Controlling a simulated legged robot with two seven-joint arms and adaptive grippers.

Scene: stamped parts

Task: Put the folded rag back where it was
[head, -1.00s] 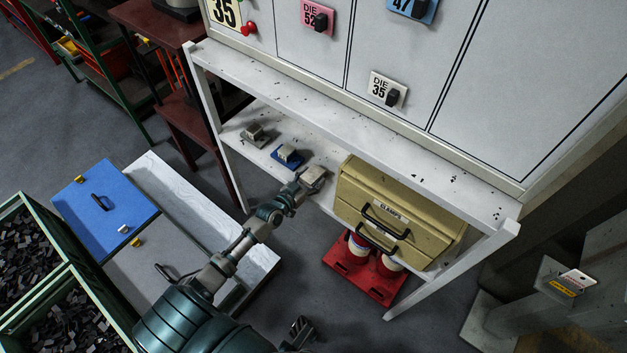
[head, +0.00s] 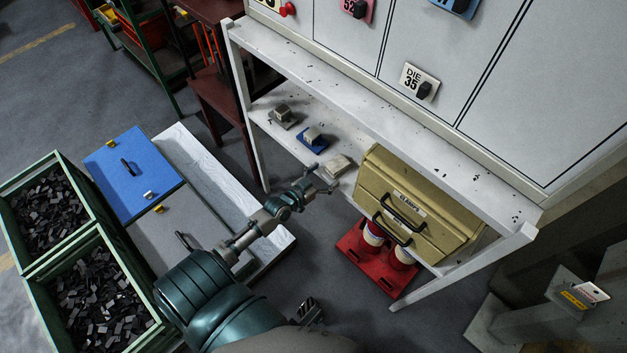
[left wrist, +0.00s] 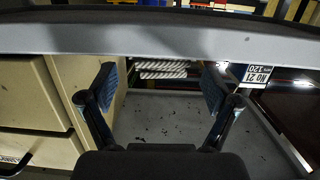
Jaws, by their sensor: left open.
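My right gripper is not seen.
A grey block (head: 282,114) and a blue-based block (head: 313,138) stand left on the shelf. The yellow case (head: 425,215) is close on the right, above a red tray (head: 366,262). The bench top (head: 380,120) overhangs the shelf. Green bins (head: 152,310) stand at left.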

